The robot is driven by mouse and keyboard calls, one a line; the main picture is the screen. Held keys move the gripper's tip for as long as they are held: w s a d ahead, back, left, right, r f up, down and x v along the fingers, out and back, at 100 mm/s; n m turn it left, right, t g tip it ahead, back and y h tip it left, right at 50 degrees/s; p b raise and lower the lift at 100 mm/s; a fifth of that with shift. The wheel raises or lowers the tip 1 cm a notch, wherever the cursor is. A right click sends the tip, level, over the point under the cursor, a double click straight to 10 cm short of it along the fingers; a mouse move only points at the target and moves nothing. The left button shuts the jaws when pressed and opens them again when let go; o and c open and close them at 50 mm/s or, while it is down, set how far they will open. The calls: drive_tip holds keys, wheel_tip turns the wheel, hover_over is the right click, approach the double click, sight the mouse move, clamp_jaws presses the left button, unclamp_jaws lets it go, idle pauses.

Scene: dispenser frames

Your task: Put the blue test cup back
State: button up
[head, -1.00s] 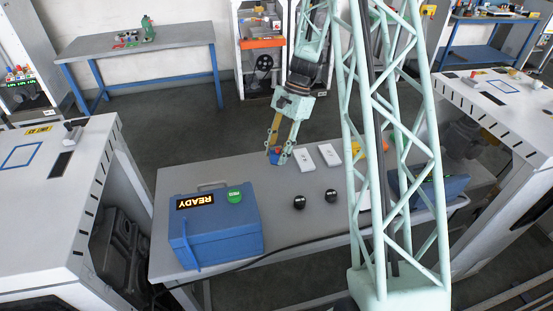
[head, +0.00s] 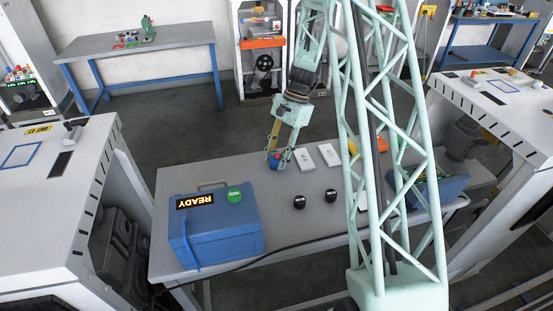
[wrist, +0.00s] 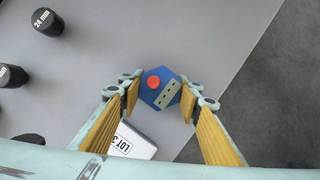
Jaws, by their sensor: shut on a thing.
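The blue test cup appears as a small blue hexagonal piece (wrist: 160,90) with a red dot and a grey strip on top. It sits between the two yellow-padded fingers of my gripper (wrist: 160,98), which is shut on it. In the head view my gripper (head: 278,161) points down at the back part of the grey table (head: 240,170), with the blue cup (head: 275,155) between its fingertips. I cannot tell whether the cup touches the table.
White cards (head: 316,157) lie just right of my gripper; one labelled LOT (wrist: 135,143) shows in the wrist view. Two black weights (head: 299,202) stand nearer the front. A blue case marked READY (head: 215,235) stands at left. The table's back edge is close.

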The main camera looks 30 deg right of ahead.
drive_tip(key=shift+f, duration=0.1)
drive_tip(key=o, duration=1)
drive_tip(key=shift+p+v, duration=0.35)
drive_tip(key=shift+v, duration=5.75)
drive_tip(key=shift+a, duration=0.1)
